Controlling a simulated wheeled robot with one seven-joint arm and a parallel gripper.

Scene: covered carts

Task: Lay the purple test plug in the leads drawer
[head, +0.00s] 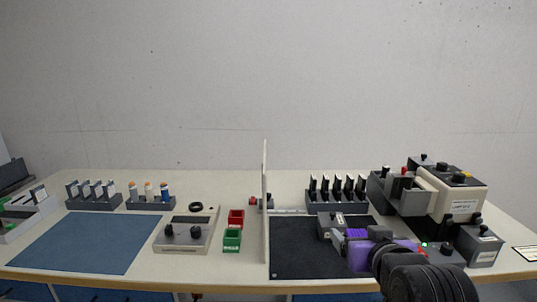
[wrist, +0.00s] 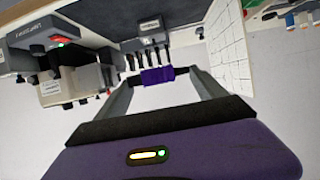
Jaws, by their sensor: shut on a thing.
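The purple test plug (head: 356,233) is between the fingertips of my gripper (head: 352,238), over the dark mat on the right half of the bench. In the wrist view the plug (wrist: 158,76) spans the gap between the two finger ends of my gripper (wrist: 157,80), which is shut on it. The plug appears held above the bench, though its exact height is hard to judge. I cannot make out a leads drawer in either view; blue panels (head: 335,297) show below the bench's front edge, partly cut off.
A white upright divider (head: 264,200) splits the bench. A rack of black-handled pieces (head: 337,200) stands behind the plug. A lamp device (head: 458,195) and grey boxes (head: 480,245) crowd the right. A blue mat (head: 80,243) lies clear at left.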

